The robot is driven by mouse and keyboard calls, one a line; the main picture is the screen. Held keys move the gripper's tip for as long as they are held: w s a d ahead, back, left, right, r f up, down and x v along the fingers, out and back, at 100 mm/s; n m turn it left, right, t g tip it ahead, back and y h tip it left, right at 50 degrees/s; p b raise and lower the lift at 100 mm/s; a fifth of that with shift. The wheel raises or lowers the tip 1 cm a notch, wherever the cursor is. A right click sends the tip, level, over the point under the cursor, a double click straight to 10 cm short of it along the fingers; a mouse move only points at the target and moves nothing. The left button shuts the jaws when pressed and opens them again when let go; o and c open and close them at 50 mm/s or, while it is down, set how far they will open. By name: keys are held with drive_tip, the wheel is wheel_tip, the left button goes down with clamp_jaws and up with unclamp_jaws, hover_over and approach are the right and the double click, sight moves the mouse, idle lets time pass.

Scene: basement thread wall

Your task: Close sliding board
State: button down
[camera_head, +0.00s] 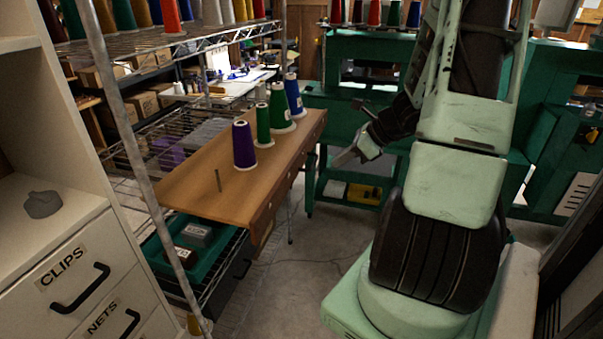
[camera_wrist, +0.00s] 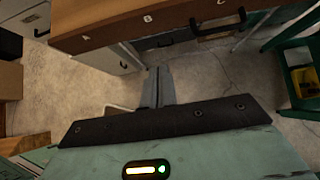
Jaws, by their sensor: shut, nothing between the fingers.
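The sliding board (camera_head: 205,191) is a brown wooden slab that sticks out from the wire shelving on the left. A purple spool (camera_head: 244,146), green spools (camera_head: 280,108) and a blue spool (camera_head: 293,95) stand upright on it, with a thin dark peg near its front end. My gripper (camera_head: 343,158) is shut and empty, to the right of the board and apart from it in the head view.
The wire rack's metal post (camera_head: 130,150) stands left of the board. A cabinet with labelled drawers (camera_head: 75,265) is at left front. Green machine frames (camera_head: 345,115) stand behind. The concrete floor between is clear.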

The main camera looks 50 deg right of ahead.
sight(228, 159)
drive_tip(key=x, duration=0.4)
drive_tip(key=w+r+x, duration=0.1)
drive_tip(key=x, duration=0.3)
drive_tip(key=p+x, duration=0.1)
drive_tip(key=x, duration=0.2)
drive_tip(key=shift+w+a, duration=0.5)
drive_tip(key=shift+w+a+f, duration=0.1)
drive_tip(key=shift+w, duration=0.4)
drive_tip(key=shift+w+a, duration=0.15)
drive_tip(key=shift+w, duration=0.05)
drive_tip(key=w+a, duration=0.2)
drive_tip(key=w, duration=0.4)
drive_tip(key=w+a+b, duration=0.1)
drive_tip(key=w+a, duration=0.2)
drive_tip(key=w, duration=0.4)
drive_tip(key=w+a, duration=0.3)
drive_tip(key=w, duration=0.4)
drive_tip(key=shift+w+a, duration=0.1)
drive_tip(key=shift+a, duration=0.1)
drive_tip(key=shift+w, duration=0.15)
drive_tip(key=shift+w+a+r, duration=0.1)
drive_tip(key=shift+a+r, duration=0.05)
drive_tip(key=shift+r, duration=0.1)
